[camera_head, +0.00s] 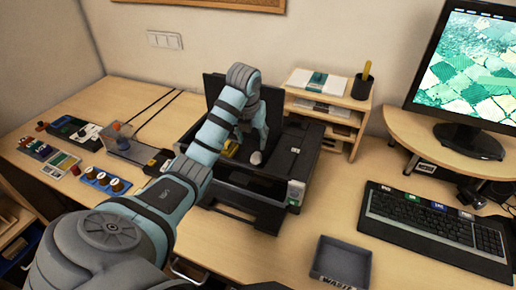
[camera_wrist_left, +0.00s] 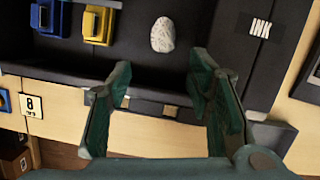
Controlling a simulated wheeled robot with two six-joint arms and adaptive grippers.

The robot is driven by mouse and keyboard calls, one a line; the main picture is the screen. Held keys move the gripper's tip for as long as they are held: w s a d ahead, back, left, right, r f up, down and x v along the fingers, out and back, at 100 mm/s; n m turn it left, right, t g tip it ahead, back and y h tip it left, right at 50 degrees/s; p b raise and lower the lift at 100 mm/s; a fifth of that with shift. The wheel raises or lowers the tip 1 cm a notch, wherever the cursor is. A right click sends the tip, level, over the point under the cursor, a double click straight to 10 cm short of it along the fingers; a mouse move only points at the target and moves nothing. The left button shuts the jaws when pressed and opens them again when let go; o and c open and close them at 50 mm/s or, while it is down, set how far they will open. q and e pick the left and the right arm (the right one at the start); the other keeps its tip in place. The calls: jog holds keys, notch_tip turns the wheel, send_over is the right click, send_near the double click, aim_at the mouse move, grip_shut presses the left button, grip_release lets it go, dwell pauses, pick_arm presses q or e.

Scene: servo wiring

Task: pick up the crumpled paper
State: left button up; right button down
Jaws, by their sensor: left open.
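The crumpled paper (camera_head: 256,158) is a small whitish lump inside the open black printer (camera_head: 318,140). In the left wrist view the crumpled paper (camera_wrist_left: 163,35) lies on a dark surface, beyond the fingertips and roughly between their lines. My left gripper (camera_head: 254,132) is over the printer, pointing down, close to the paper. In the left wrist view my left gripper (camera_wrist_left: 158,78) has its green fingers well apart with nothing between them. My right gripper is not in view.
Blue (camera_wrist_left: 44,15) and yellow (camera_wrist_left: 97,25) cartridges sit left of the paper. A wooden shelf (camera_head: 357,118) stands right of the printer. A grey waste tray (camera_head: 342,262) lies in front, with a keyboard (camera_head: 435,225) to its right.

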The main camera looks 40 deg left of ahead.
aim_at(256, 155)
pick_arm(q)
jog(key=x, duration=0.3)
jog(key=w+b+x, duration=0.1)
jog(key=x, duration=0.3)
jog(key=b+x, duration=0.1)
jog(key=x, duration=0.2)
jog(key=shift+w, duration=0.1)
jog(key=shift+w+f, duration=0.1)
jog(key=shift+f, duration=0.15)
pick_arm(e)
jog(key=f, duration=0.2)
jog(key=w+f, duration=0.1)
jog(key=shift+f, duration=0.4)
pick_arm(q)
jog(key=c, duration=0.5)
